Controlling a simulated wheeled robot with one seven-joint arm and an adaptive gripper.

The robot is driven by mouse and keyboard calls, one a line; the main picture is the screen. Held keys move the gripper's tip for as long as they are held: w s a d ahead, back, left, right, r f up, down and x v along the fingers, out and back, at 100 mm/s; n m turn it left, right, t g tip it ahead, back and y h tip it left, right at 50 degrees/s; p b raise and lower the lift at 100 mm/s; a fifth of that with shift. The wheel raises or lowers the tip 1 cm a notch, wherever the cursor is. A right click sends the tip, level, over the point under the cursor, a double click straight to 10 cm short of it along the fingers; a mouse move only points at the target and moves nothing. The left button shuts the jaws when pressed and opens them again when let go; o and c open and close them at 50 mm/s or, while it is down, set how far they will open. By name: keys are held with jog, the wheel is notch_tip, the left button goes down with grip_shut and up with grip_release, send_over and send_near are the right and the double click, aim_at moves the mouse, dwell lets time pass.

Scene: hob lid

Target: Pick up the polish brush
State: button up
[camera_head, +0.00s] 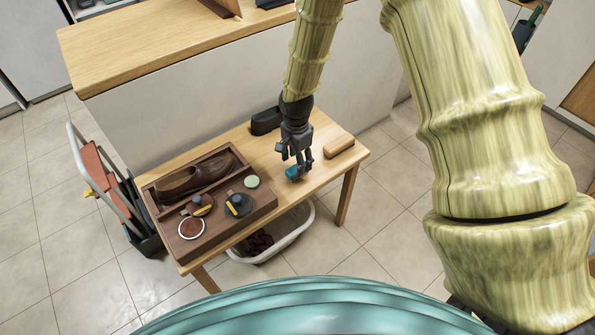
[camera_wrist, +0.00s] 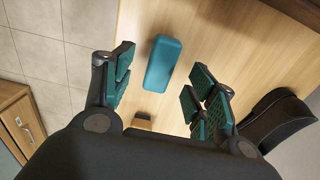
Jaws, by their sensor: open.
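A small teal block (camera_head: 292,172) with rounded edges lies on the wooden table (camera_head: 325,128); bristles are not visible. A tan wooden block (camera_head: 338,148) with a darker lower part lies to its right. I cannot tell for certain which is the polish brush. My gripper (camera_head: 295,158) points down close above the teal block, open and empty. In the wrist view, the teal block (camera_wrist: 163,63) shows between and beyond the fingers of my gripper (camera_wrist: 160,80). The tan block (camera_wrist: 142,121) is partly hidden by my gripper there.
A dark wooden tray (camera_head: 232,218) at the table's left holds a brown shoe (camera_head: 194,177) and several small round items. A black object (camera_head: 266,121) stands at the back edge against the counter. A white basket (camera_head: 293,237) sits under the table.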

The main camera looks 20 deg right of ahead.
jog(key=shift+w+d+f, duration=0.1)
jog(key=shift+f, duration=1.3)
jog(key=shift+w+d+f, duration=0.1)
jog(key=shift+f, duration=1.25)
jog(key=c, duration=1.1)
